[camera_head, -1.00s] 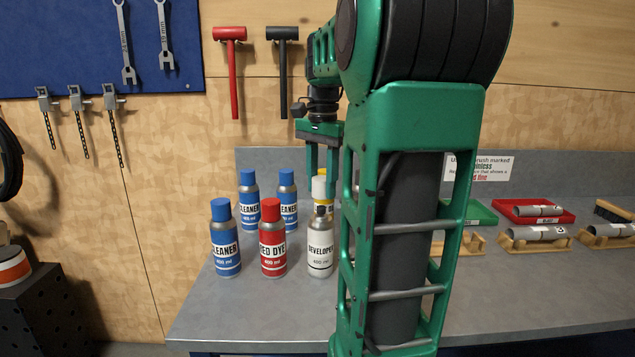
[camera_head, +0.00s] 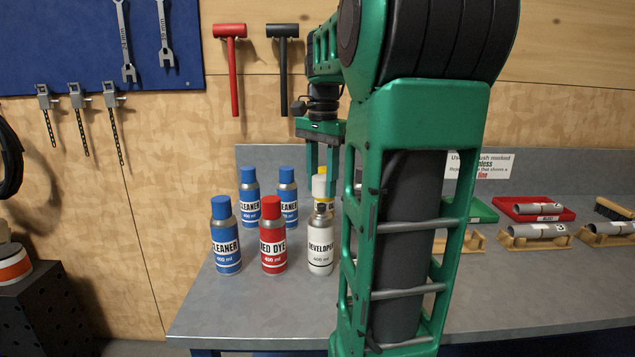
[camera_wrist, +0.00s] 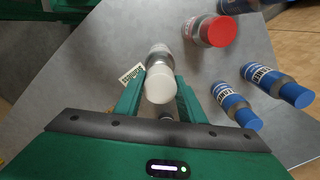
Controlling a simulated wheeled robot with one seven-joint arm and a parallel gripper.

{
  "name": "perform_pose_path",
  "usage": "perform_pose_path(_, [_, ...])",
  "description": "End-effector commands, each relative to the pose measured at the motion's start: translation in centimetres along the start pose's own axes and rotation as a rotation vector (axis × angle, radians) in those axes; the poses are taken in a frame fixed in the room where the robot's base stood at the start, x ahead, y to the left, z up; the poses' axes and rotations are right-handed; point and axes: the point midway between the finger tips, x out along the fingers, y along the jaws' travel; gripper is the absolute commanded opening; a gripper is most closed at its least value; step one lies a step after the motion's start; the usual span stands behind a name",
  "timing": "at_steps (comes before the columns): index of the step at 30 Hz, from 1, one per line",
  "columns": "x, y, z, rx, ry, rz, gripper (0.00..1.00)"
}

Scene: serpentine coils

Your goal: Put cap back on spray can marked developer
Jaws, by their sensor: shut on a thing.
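The developer can (camera_head: 320,250) is silver and white and stands upright at the front of the can group on the bench. My gripper (camera_head: 321,188) points down above it, shut on the white cap (camera_head: 319,186).
The red dye can (camera_head: 272,245) stands close left of the developer can. Several blue cleaner cans (camera_head: 225,245) stand further left and behind. A yellow-capped can (camera_head: 330,197) is close behind. The front of the bench is clear.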

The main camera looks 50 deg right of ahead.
Motion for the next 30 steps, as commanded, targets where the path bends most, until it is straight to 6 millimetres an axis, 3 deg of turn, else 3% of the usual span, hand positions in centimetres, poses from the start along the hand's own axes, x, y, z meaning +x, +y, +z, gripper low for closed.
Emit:
perform_pose_path(18, [1.9, 0.0, 0.1, 0.000, -0.001, 0.001, 0.15])
perform_pose_path(30, [2.0, 0.0, 0.0, 0.000, -0.001, 0.000, 0.15])
